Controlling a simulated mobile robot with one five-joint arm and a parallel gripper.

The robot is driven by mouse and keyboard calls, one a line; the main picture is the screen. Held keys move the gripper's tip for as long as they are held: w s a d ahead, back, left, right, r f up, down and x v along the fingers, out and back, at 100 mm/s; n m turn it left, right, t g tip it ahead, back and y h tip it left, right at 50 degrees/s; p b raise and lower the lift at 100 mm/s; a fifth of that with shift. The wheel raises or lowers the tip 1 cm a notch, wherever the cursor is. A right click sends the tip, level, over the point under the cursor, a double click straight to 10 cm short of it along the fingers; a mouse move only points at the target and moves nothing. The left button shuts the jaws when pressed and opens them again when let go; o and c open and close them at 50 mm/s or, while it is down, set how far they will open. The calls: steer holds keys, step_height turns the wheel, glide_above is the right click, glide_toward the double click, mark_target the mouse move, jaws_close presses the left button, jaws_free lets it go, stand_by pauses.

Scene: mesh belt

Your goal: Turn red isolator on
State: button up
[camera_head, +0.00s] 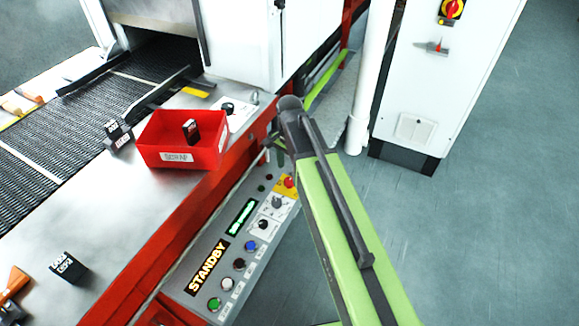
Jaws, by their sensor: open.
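A white cabinet (440,90) stands at the upper right. On its face is a red rotary switch on a yellow plate (452,9), cut by the top edge of the view. Below it is a small red lever handle (437,47) lying roughly level. I cannot tell for sure which of the two is the red isolator. My green arm reaches up from the bottom right. My gripper (277,148) is open, small and partly hidden at the arm's far end, above the control panel, left of and apart from the cabinet.
The control panel (228,262) shows a lit STANDBY display, several buttons and a red knob on yellow (289,182). A red scrap bin (180,157) sits on the metal deck beside the mesh belt (70,120). A white post (372,60) stands left of the cabinet. The floor at right is clear.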

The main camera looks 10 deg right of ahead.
mark_target(291, 180)
step_height(291, 180, up, 11)
steer(key=p, duration=0.9)
steer(key=shift+r, duration=0.2)
steer(key=s+d+n, duration=0.4)
steer(key=s+n, duration=0.5)
steer(key=shift+s+d+n, duration=0.2)
steer(key=shift+d+n, duration=0.1)
